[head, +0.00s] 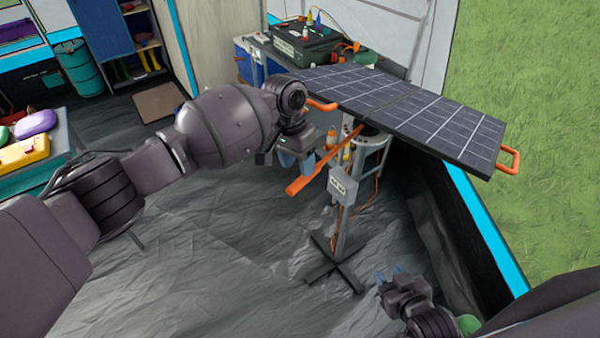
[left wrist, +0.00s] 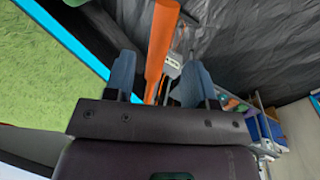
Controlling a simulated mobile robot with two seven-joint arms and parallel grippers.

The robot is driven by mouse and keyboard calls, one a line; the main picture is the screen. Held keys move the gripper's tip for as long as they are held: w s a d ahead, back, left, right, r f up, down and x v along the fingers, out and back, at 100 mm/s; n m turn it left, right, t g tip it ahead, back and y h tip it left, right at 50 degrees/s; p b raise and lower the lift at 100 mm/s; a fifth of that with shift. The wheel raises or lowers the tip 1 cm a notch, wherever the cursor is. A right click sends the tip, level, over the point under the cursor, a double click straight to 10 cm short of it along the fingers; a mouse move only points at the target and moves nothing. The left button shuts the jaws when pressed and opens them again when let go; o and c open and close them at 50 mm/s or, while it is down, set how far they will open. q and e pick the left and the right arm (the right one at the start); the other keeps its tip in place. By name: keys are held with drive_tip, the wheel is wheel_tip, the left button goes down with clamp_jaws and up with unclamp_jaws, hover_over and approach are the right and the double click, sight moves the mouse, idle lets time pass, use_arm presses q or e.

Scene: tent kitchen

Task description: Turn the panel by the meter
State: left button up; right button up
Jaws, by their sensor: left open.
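The dark solar panel (head: 395,105) sits tilted on a grey stand (head: 345,230), with an orange handle at each end. A long orange bar (head: 310,175) slants out below it. A small grey meter box (head: 343,187) is fixed to the stand. My left gripper (head: 296,158) is open beside the bar, below the panel's left handle. In the left wrist view, the orange bar (left wrist: 160,45) runs between the spread blue fingers (left wrist: 158,78); I cannot tell whether they touch it. My right gripper (head: 390,277) is low, right of the stand's foot, its blue fingertips apart and empty.
A blue-edged tent wall (head: 485,225) stands close on the right, with grass outside. A bench with a dark case (head: 305,40) is behind the panel. A side table (head: 60,150) is at left. The grey floor sheet (head: 215,260) is clear in front.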

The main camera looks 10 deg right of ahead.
use_arm(q)
wheel_tip(320, 180, up, 6)
drive_tip(key=w, duration=0.1)
drive_tip(key=shift+a+r, duration=0.15)
drive_tip(key=shift+a, duration=0.2)
use_arm(e)
drive_tip(key=shift+w+r, duration=0.15)
drive_tip(key=shift+w, duration=0.35)
drive_tip(key=shift+s, duration=0.15)
